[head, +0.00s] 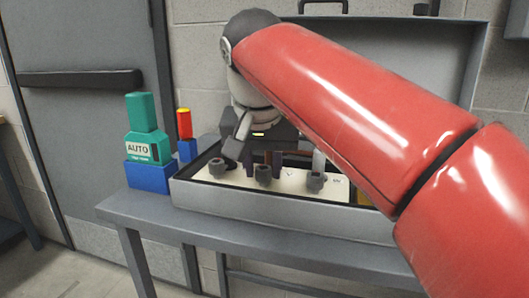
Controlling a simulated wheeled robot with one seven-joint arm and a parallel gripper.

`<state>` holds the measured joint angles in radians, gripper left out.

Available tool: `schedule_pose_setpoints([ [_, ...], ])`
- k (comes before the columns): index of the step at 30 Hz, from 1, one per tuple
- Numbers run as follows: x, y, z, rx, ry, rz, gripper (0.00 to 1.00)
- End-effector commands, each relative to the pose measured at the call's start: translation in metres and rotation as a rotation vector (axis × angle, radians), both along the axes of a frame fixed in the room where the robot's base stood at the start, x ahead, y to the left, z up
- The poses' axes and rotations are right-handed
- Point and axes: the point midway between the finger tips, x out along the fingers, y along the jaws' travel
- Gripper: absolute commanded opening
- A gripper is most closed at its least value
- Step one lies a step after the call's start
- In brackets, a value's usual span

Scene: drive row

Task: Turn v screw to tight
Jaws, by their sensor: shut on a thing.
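A cream instrument panel (239,178) lies in an open grey case on the bench. Three dark knobs show along its front: a left knob (217,168), a middle knob (263,175) and a right knob (316,181). A small "V" mark shows between the middle and right knobs. My gripper (264,160) is low over the panel, behind the middle knob, with my red arm coming in from the right. It is shut on what looks like the v screw. The screw itself is too small and too hidden to make out, so its turn cannot be read.
The grey case (270,220) has its lid (420,60) standing open behind; my arm hides much of its right side. A green "AUTO" device (148,135) on a blue block (149,177) and a red-yellow item (184,124) stand left. The bench's left end (135,208) is bare.

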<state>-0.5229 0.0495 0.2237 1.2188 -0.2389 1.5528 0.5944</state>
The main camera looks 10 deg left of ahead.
Motion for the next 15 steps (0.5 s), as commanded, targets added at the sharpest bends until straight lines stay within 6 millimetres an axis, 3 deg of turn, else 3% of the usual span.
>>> schedule_pose_setpoints([
  [15,0.001,0.0057,0.0008,0.003,-0.003,-0.413,0.09],
])
